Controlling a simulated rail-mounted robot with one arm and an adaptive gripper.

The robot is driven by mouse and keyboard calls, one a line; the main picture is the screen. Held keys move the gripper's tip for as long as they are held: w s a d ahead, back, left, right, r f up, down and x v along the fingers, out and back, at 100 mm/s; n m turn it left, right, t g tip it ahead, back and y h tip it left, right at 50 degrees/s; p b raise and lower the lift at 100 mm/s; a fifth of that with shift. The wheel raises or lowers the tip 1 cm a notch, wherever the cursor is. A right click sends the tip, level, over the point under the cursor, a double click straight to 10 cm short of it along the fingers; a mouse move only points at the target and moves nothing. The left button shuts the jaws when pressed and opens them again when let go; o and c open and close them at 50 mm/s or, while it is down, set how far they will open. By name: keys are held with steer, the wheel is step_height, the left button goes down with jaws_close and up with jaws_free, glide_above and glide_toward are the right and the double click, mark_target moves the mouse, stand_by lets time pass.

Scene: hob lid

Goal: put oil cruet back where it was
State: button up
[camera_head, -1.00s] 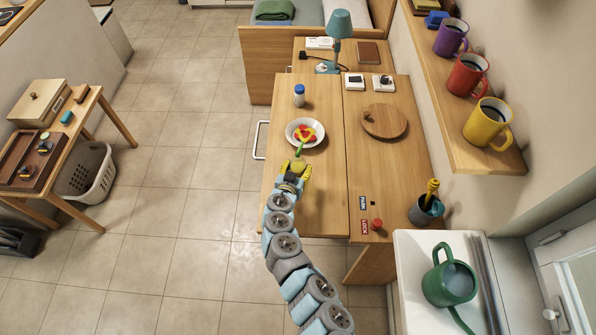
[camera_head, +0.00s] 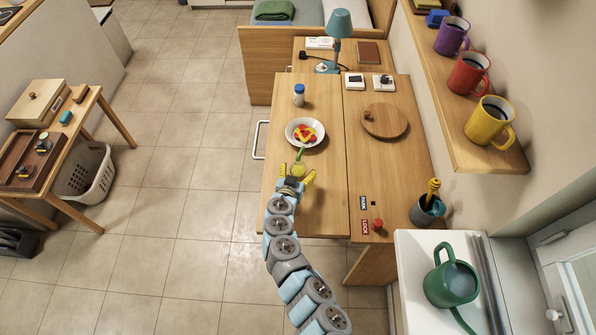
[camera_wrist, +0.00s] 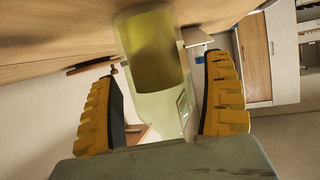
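The oil cruet (camera_head: 298,168), small and yellow-green, stands on the wooden worktop just below a plate in the head view. It also shows in the wrist view as an olive cylinder (camera_wrist: 153,50) above a pale green part. My gripper (camera_head: 297,172) is open around the cruet's near side, with one yellow finger to its left and one to its right. In the wrist view gaps show between the cruet and both finger pads. The cruet's base is hard to make out.
A white plate (camera_head: 291,133) with red and yellow food lies just beyond the cruet. A blue-capped bottle (camera_head: 299,96) stands farther back. A round wooden lid (camera_head: 390,120) lies to the right. The worktop's front left part is clear.

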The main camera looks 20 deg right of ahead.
steer(key=shift+r+p, duration=0.25)
steer(key=shift+p, duration=0.1)
steer(key=shift+v, duration=1)
steer(key=shift+s+a+r, duration=0.2)
steer(key=shift+s+a, duration=0.25)
steer(key=shift+s, duration=0.05)
steer(key=v, duration=0.8)
steer(key=shift+s, duration=0.25)
